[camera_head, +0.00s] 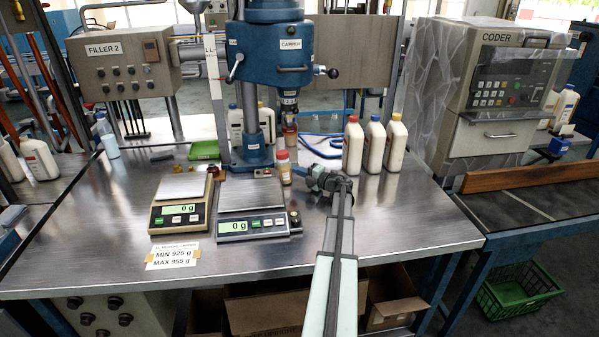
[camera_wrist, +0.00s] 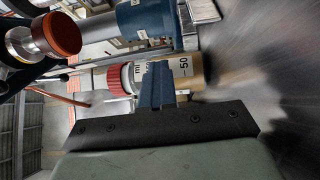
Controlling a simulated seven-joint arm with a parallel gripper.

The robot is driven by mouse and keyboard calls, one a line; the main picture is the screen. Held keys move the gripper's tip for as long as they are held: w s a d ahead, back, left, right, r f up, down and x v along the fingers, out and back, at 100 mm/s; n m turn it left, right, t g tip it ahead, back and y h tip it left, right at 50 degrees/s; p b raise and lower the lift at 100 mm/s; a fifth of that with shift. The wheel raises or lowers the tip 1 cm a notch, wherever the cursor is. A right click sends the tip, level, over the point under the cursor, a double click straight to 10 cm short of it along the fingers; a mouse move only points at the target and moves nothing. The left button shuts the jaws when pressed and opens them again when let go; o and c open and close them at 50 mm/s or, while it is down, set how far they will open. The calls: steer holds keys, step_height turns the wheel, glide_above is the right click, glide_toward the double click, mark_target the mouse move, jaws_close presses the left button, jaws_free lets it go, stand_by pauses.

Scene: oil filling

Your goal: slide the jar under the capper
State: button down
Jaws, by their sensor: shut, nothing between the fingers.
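The jar (camera_head: 284,170), with a reddish cap and a pale tan body, stands upright on the steel table, in front of the capper. In the wrist view, turned on its side, it shows a ribbed red cap and measuring marks on its body (camera_wrist: 190,70). The blue capper (camera_head: 271,60) stands behind it. Its chuck (camera_head: 289,101) hangs higher and farther back than the jar; an orange-faced chuck also shows in the wrist view (camera_wrist: 55,33). My gripper (camera_head: 301,172) is shut and empty, low at the jar's right side. Its fingers (camera_wrist: 157,83) hide part of the jar; contact is unclear.
Two scales (camera_head: 181,190) (camera_head: 252,200) stand left of the jar. Three white bottles (camera_head: 374,146) stand to the right behind my gripper, near a blue hose (camera_head: 318,150). A green tray (camera_head: 204,149) lies left of the capper. The table's front right is clear.

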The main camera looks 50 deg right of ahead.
steer(key=shift+w+a+f, duration=0.2)
steer(key=s+a, duration=0.3)
steer(key=shift+s+r, duration=0.15)
steer(key=shift+s, duration=0.1)
steer(key=s, duration=0.9)
steer(key=shift+s+d, duration=0.25)
steer(key=shift+d, duration=0.1)
steer(key=w+a+m+h, duration=0.1)
steer(key=a+h, duration=0.1)
steer(key=w+a+r+m+h, duration=0.1)
steer(key=a+h, duration=0.1)
steer(key=a, duration=0.1)
steer(key=w+a+m+h, duration=0.1)
steer(key=a+h, duration=0.1)
steer(key=shift+a+r+m+g, duration=0.15)
steer(key=shift+r+m+g, duration=0.1)
steer(key=shift+m+g, duration=0.05)
steer(key=shift+a+m+g+h, duration=0.4)
steer(key=shift+a+m+h, duration=0.1)
steer(key=shift+h, duration=0.1)
glide_toward(283, 170)
steer(key=shift+x, duration=2.7)
